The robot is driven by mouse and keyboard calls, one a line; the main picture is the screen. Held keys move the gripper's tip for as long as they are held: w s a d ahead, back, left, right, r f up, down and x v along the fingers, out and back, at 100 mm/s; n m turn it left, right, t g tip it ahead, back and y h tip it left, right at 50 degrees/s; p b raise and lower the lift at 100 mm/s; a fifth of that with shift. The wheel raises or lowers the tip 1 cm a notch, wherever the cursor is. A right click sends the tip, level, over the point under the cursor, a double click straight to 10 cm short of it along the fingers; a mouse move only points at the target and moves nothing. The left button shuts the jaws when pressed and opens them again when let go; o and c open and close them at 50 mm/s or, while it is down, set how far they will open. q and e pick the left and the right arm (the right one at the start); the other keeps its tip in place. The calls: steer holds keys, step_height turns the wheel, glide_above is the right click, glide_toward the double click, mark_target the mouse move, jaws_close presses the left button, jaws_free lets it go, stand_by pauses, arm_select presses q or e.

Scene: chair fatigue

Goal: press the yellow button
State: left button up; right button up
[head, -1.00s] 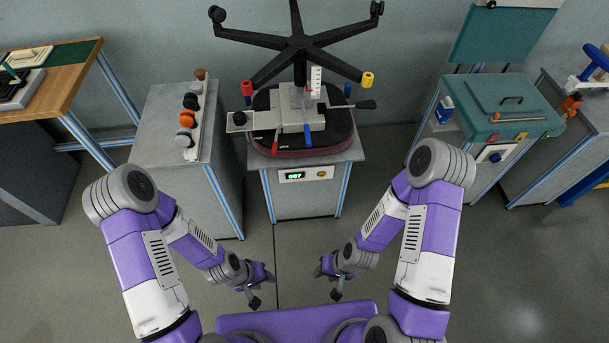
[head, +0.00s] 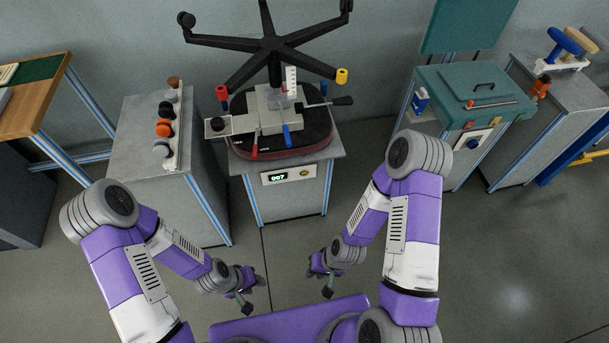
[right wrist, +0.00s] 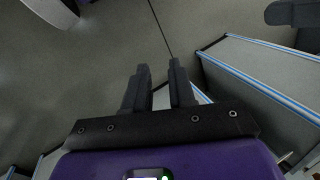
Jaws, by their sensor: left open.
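A small round yellow button (head: 304,173) sits on the front panel of the middle grey cabinet, right of a display (head: 278,177) reading 007. My left gripper (head: 252,294) is open and empty, low over the floor in front of the cabinet. My right gripper (head: 320,284) is also low in front of the cabinet, well short of the panel. In the right wrist view its two dark fingers (right wrist: 160,88) are apart with nothing between them. Neither gripper touches the button, and the button does not show in the right wrist view.
A chair base (head: 272,44) stands upside down on the fixture over the middle cabinet, with levers sticking out. A grey cabinet with knobs (head: 164,129) stands left. A teal case (head: 475,95) stands right. The floor in front (head: 285,240) is clear.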

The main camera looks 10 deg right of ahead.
jaws_close()
stand_by(1.4)
